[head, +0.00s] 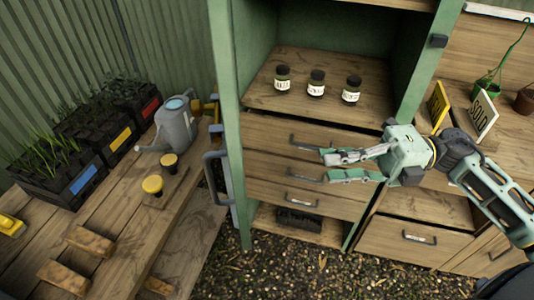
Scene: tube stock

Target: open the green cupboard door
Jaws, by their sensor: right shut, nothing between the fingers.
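The green cupboard (420,70) stands in the middle, and its upper shelf compartment is open to view. A narrow green upright panel at its left edge, which looks like the door (230,110) seen nearly edge-on, stands swung out. A grey bar handle (208,175) is on its left side. Three small dark-capped jars, one of them the middle jar (316,84), stand on the wooden shelf inside. My right gripper (335,167) is shut and empty, in front of the drawers below the shelf, to the right of the door and apart from its handle. My left gripper is not in view.
A wooden bench (110,225) at left holds plant trays (55,185), a grey watering can (176,125), yellow-topped tools and wooden blocks. Drawers with grey handles are under the shelf. A SOLD sign (483,115) and pots stand at right. Gravel floor (290,270) is clear in front.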

